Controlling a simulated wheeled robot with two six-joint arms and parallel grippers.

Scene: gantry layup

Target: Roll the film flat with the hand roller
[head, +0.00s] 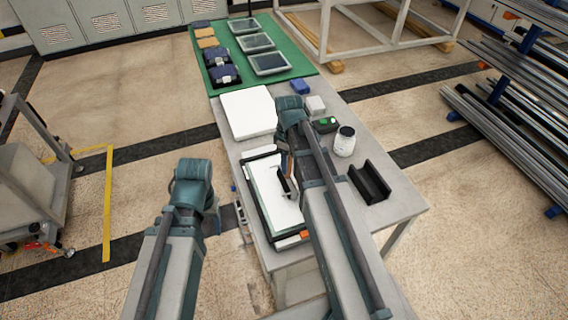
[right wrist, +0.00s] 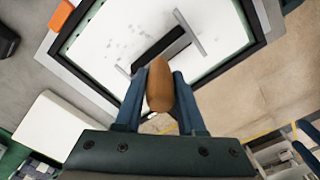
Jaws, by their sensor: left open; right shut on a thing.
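The film is a pale sheet (head: 268,184) on a black-framed panel on the workbench. In the right wrist view its surface (right wrist: 110,28) shows small grey spots left of the roller. The hand roller has a dark cylinder (right wrist: 160,48), a grey metal arm and an orange-brown handle (right wrist: 160,88). My right gripper (head: 286,172) is shut on the handle, with the roller over the sheet. I cannot tell whether the cylinder touches the film. My left gripper (head: 213,222) is off the bench's left side, away from the panel, its fingers mostly hidden.
A white block (head: 248,112) lies beyond the panel. A white jar (head: 344,141), a black channel-shaped holder (head: 370,183) and a small green-and-black device (head: 325,124) stand to the right. A green mat (head: 231,66) at the far end holds several dark panels and packs.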

